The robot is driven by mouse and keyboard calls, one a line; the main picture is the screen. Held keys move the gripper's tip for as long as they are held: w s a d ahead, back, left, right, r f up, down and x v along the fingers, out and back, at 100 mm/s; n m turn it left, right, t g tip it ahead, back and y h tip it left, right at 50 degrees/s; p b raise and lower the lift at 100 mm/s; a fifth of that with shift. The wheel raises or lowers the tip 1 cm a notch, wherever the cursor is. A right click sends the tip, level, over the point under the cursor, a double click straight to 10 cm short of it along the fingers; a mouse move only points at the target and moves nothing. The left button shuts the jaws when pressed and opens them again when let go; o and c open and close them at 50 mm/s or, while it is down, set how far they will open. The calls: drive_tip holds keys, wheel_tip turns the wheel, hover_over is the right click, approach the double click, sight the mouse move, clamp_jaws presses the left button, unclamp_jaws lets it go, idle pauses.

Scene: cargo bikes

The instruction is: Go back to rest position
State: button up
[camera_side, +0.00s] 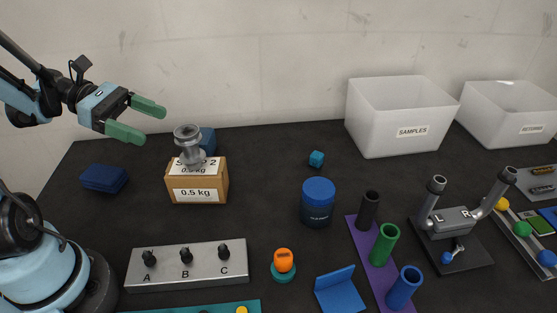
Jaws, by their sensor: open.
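My gripper (145,120) is at the upper left, raised above the dark table. Its two green fingers are spread apart with nothing between them. It points to the right and stands apart from the objects below. Near it, a grey metal piece with a round top (187,134) stands on a cardboard box (212,187) labelled 0.5 kg. A paper label under the metal piece is partly hidden by it.
A blue block (104,178) lies below my gripper. A grey panel (190,279) with knobs A, B and C is in front. A blue canister (318,203) stands mid-table. White bins (376,128) (483,117) stand at the back right. The air around my gripper is clear.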

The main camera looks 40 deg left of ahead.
sight(190, 139)
drive_tip(key=x, duration=1)
drive_tip(key=shift+d+f, duration=0.1)
drive_tip(key=shift+r, duration=0.45)
drive_tip(key=shift+f, duration=0.1)
